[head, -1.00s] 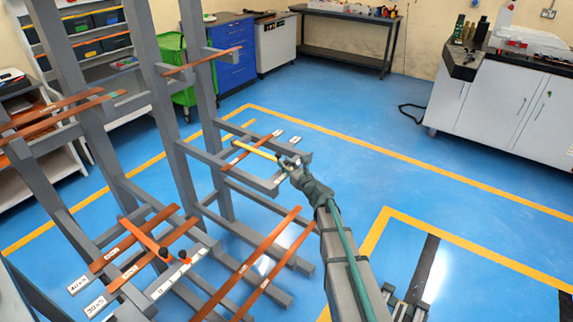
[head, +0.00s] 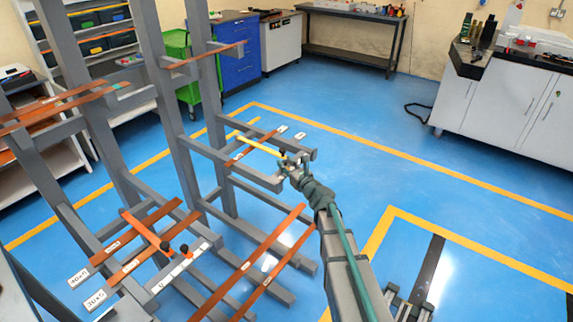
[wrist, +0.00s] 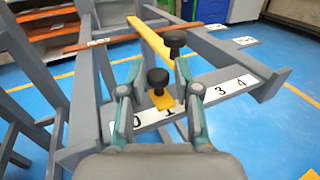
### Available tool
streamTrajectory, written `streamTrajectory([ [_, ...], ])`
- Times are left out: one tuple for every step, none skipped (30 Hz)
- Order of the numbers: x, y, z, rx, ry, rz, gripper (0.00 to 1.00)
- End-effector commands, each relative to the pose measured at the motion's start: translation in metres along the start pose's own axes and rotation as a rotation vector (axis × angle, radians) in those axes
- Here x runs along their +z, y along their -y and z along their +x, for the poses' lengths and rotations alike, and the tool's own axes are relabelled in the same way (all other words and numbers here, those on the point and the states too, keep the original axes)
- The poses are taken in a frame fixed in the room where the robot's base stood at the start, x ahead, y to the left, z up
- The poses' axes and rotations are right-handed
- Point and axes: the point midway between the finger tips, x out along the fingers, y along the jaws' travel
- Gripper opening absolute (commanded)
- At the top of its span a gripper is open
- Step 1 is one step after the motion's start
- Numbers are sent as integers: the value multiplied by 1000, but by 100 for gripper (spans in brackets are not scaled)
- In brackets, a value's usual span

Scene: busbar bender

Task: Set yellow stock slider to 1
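The yellow stock slider (head: 259,146) is a long yellow bar on the grey rack arms. The wrist view shows the bar (wrist: 148,34), with a black knob (wrist: 174,39) beside it and a nearer black knob (wrist: 158,77) above a yellow tab (wrist: 163,99). The tab lies over the white scale plate (wrist: 225,88) at the 1, partly covering it.
An orange slider (head: 146,231) with black knobs sits on a lower rack level to the left. Copper-coloured bars (head: 262,252) lie across the rack arms. Grey rack posts (head: 166,80) stand left of my arm. The blue floor to the right is open.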

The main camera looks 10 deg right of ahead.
Motion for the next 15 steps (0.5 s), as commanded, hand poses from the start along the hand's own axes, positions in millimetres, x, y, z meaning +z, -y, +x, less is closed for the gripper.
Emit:
streamTrajectory([
  [0, 0, 0, 1, 0, 0, 45],
  [0, 0, 0, 1, 0, 0, 46],
  [0, 0, 0, 1, 0, 0, 46],
  [0, -1, 0, 2, 1, 0, 46],
  [0, -1, 0, 2, 1, 0, 46],
  [0, -1, 0, 2, 1, 0, 46],
  [0, -1, 0, 3, 1, 0, 46],
  [0, -1, 0, 3, 1, 0, 46],
  [0, -1, 0, 3, 1, 0, 46],
  [0, -1, 0, 3, 1, 0, 46],
  [0, -1, 0, 3, 1, 0, 46],
  [0, -1, -2, 3, 1, 0, 46],
  [0, -1, -4, 3, 1, 0, 46],
  [0, -1, -6, 3, 1, 0, 46],
  [0, -1, -10, 3, 1, 0, 46],
])
